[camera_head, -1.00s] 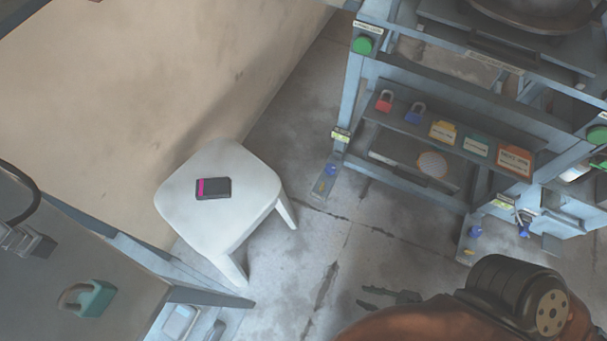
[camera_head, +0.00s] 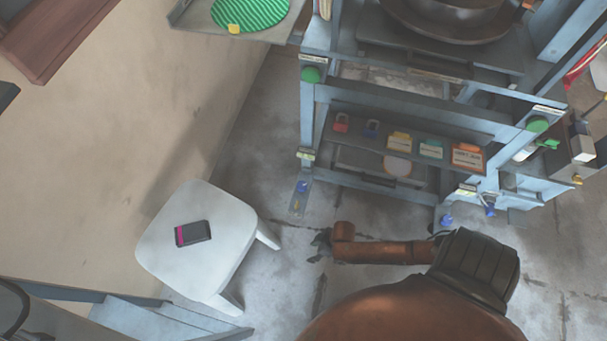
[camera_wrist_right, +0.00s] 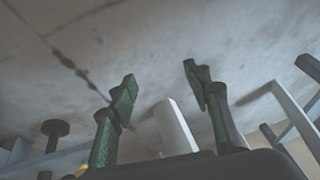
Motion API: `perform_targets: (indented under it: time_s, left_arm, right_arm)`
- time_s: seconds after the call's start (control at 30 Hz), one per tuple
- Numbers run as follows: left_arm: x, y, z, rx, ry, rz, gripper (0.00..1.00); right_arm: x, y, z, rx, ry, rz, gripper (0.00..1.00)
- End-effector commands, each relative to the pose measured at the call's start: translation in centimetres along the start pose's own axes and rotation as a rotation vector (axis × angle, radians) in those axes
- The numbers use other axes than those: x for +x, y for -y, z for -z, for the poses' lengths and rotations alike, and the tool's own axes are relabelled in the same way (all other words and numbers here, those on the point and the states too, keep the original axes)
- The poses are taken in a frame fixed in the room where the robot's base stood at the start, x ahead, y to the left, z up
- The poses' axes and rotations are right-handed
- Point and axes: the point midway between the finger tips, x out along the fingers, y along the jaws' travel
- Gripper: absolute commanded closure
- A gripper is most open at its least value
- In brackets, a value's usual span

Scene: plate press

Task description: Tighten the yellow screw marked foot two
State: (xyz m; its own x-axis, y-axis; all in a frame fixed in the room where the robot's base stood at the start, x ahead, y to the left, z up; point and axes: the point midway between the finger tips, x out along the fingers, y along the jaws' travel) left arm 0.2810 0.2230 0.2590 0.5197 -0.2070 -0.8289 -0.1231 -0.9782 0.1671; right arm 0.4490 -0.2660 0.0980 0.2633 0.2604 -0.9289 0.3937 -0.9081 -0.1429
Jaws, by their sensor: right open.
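The blue-grey press frame (camera_head: 310,120) stands on two visible feet. The left foot plate (camera_head: 298,198) carries a blue knob (camera_head: 303,187) and a small yellow screw (camera_head: 297,206). The right foot has a blue knob (camera_head: 446,220); its lower part is hidden behind my arm. Yellow-green labels mark the left leg (camera_head: 305,154) and right leg (camera_head: 467,190), too small to read. My right gripper (camera_head: 319,244) is low over the floor, below and right of the left foot, apart from it. In the wrist view its fingers (camera_wrist_right: 160,82) are spread and empty. My left gripper is not in view.
A white stool (camera_head: 165,250) with a dark, pink-striped box (camera_head: 193,233) stands left of my right gripper. The press shelf (camera_head: 350,140) holds padlocks and labelled boxes. A tray (camera_head: 205,18) with a green striped disc is at the top. Floor (camera_head: 275,290) between stool and arm is clear.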

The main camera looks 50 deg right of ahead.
Motion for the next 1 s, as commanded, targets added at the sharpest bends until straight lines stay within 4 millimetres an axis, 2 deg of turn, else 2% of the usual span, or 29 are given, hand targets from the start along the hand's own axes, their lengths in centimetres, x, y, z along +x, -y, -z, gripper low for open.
perform_targets:
  time_s: [0.03,0.1,0.3,0.43,0.53,0.63,0.87,1.0]
  left_arm:
    - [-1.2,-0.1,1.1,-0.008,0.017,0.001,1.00]
    - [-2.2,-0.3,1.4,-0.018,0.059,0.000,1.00]
    - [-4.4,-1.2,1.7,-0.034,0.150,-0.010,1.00]
    - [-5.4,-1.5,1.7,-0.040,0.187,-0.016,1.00]
    - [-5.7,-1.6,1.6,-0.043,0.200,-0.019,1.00]
    - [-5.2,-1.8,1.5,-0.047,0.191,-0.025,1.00]
    - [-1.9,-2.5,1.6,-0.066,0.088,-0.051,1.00]
    - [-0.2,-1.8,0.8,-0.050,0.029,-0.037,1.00]
  right_arm:
    - [-1.1,-2.9,3.6,-0.024,0.040,-0.027,0.55]
    - [-2.3,-5.9,6.4,-0.033,0.116,-0.052,0.55]
    - [-6.7,-12.0,12.5,-0.028,0.266,-0.112,0.55]
    - [-9.2,-14.2,15.0,-0.017,0.321,-0.135,0.55]
    - [-10.1,-15.0,15.7,-0.010,0.346,-0.143,0.55]
    - [-9.8,-15.3,15.6,-0.007,0.356,-0.144,0.55]
    - [-7.1,-15.6,14.5,-0.007,0.358,-0.143,0.55]
    - [-5.5,-15.9,13.9,-0.008,0.358,-0.143,0.55]
